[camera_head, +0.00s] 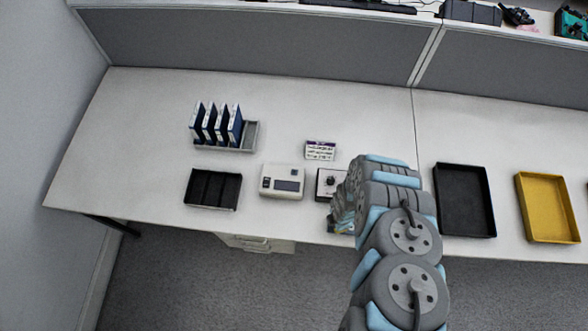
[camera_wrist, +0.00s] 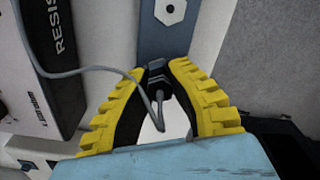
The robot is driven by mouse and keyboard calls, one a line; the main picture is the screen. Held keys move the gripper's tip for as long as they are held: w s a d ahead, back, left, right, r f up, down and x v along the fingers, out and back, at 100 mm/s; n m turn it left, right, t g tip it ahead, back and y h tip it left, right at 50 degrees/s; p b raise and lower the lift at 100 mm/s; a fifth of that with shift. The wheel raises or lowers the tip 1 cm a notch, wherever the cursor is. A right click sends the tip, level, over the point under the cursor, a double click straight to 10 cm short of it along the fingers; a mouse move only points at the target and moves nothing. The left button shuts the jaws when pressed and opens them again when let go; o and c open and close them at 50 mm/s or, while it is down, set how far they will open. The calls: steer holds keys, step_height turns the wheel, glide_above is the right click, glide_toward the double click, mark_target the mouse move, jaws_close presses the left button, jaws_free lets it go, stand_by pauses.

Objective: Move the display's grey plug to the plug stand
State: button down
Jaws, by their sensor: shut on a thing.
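In the wrist view my gripper (camera_wrist: 167,68) has its two yellow ribbed fingers closed around a dark plug (camera_wrist: 157,76). A thin grey cable (camera_wrist: 95,70) runs from the plug off to the left. Just beyond the fingertips is a blue-grey strip (camera_wrist: 163,42) with a pale hexagonal fitting and a dark hole, possibly the plug stand; I cannot tell whether the plug touches it. In the head view a white device with a small screen (camera_head: 283,181), likely the display, sits on the table. My arm hides most of the gripper and the plug there.
A box with a black knob (camera_head: 328,184), lettered "RESIS" in the wrist view (camera_wrist: 50,45), stands close left of my gripper. A small labelled box (camera_head: 320,150), a black tray (camera_head: 211,206), blue binders in a rack (camera_head: 222,124), a black bin (camera_head: 465,200) and yellow bin (camera_head: 548,207) stand around.

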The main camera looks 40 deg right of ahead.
steer(key=c, duration=1.1)
jaws_free()
steer(key=shift+r+p, duration=2.5)
steer(key=shift+f, duration=0.1)
